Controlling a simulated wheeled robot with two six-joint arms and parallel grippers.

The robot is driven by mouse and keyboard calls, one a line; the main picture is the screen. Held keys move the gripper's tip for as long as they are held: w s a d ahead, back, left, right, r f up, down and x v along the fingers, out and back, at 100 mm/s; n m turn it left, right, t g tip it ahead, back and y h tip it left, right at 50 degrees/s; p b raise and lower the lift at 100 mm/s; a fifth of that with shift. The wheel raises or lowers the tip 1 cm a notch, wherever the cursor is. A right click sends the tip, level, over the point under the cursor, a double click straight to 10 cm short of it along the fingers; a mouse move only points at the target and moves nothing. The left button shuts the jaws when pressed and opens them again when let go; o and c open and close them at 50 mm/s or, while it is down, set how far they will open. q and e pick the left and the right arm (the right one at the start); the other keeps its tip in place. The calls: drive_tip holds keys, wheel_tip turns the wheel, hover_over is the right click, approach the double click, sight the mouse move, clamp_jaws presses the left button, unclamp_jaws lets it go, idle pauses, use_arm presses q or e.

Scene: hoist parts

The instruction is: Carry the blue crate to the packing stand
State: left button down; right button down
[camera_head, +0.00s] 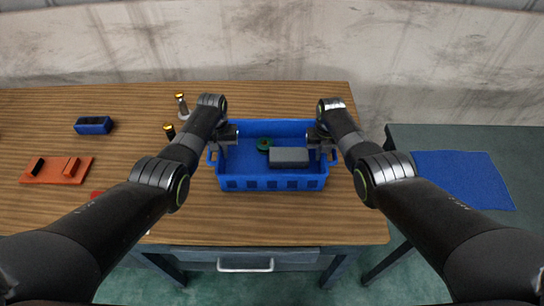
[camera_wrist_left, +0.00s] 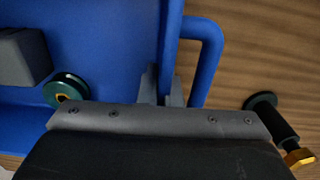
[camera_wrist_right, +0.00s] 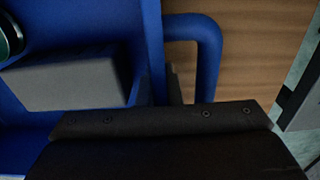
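The blue crate (camera_head: 272,184) sits upright on the wooden table, with a grey block (camera_head: 289,156) and a dark green ring-shaped part (camera_head: 264,144) inside. My left gripper (camera_head: 223,149) is at its left end wall, fingers either side of the wall, beside the loop handle (camera_wrist_left: 211,60). My right gripper (camera_head: 328,149) is at the right end wall in the same way, beside the other handle (camera_wrist_right: 208,50). Both look shut on the wall, though the fingertips are partly hidden. A dark green stand (camera_head: 480,138) with a blue mat (camera_head: 460,178) is at the right, probably the packing stand.
The wooden table (camera_head: 290,228) ends just right of the crate, with a gap before the stand. Gold-topped parts (camera_head: 182,105) stand left of the crate. A small blue box (camera_head: 93,125) and an orange plate (camera_head: 50,174) lie at far left. A wall closes the back.

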idle(0.3)
use_arm(q)
drive_tip(key=shift+w+r, duration=0.15)
use_arm(e)
drive_tip(key=shift+w+r, duration=0.1)
drive_tip(key=shift+w, duration=0.05)
